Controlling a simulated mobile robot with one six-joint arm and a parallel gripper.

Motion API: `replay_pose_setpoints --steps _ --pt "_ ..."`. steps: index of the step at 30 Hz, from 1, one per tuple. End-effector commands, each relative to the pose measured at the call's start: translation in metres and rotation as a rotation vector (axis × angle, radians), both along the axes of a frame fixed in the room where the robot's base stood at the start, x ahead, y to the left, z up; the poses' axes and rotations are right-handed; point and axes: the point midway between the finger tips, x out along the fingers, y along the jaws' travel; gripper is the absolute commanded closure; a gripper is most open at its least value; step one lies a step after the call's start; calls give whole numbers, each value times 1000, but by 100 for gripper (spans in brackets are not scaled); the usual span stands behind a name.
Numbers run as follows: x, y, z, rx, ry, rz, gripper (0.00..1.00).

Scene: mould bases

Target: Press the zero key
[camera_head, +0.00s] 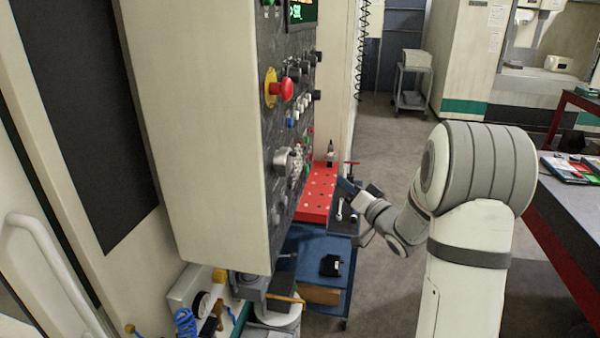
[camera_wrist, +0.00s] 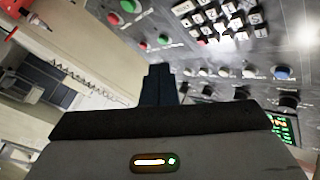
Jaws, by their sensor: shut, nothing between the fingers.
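The control panel (camera_head: 291,120) is the dark face of the big beige cabinet in the head view. A keypad of black and white keys (camera_wrist: 228,14) shows at the top of the wrist view, cut off by the frame edge. Its legends are small and tilted, so I cannot tell which is the zero key. My gripper (camera_wrist: 158,72) is shut and empty, pointing up the wrist picture, to the left of and below the keypad. In the head view my gripper (camera_head: 346,186) is a small dark shape right of the panel, apart from it.
A red emergency stop (camera_head: 286,90) on a yellow base and several knobs stand out from the panel. Green and red buttons (camera_wrist: 164,39) lie near my fingers. A red perforated block (camera_head: 318,195) and a blue cart (camera_head: 308,246) stand beside the cabinet.

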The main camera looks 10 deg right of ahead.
Motion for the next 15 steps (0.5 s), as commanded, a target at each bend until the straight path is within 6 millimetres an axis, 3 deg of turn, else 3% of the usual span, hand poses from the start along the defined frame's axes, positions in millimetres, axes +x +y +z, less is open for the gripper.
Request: replay_pose_setpoints --steps 8,15 --pt "1 3 0 -3 -1 2 100" --pt "8 27 0 -4 0 6 100"
